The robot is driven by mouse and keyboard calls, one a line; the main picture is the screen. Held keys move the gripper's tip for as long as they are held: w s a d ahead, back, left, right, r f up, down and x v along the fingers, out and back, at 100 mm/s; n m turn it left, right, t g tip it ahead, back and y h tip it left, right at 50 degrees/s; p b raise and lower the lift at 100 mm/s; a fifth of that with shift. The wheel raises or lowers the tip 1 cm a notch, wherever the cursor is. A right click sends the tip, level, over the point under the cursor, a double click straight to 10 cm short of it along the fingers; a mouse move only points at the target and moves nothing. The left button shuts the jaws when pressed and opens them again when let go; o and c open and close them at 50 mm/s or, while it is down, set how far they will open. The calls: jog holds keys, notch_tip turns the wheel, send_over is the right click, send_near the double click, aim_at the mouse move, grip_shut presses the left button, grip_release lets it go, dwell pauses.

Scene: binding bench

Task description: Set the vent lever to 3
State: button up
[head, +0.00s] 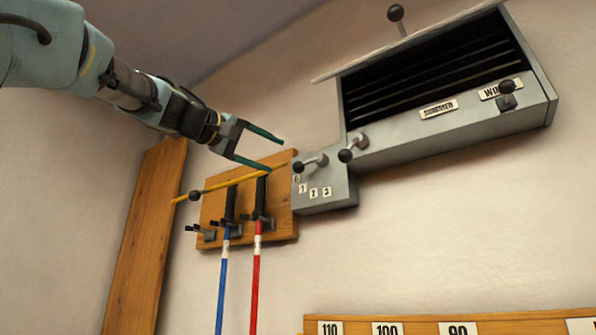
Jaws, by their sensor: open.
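No label names the vent lever; this lever is the one beside the numbers. My gripper (277,156) is open and empty, with its two green fingers pointing right toward the knob. The fingertips appear just left of the knob, apart from it; the depth between them is hard to tell.
A wooden board (285,215) holds a yellow rod (230,183) and blue and red rods.

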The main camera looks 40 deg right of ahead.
aim_at(294, 164)
jog(key=d+p, duration=0.1)
jog(key=d, duration=0.2)
jog(key=d+p, duration=0.3)
jog(key=d, duration=0.2)
jog(key=shift+w+d+r+p, duration=0.1)
jog(key=shift+w+d+p, duration=0.2)
jog(key=shift+w+p, duration=0.1)
jog(key=shift+d+f, duration=0.2)
jog(key=shift+d, duration=0.45)
jog(key=shift+c, duration=0.2)
grip_shut()
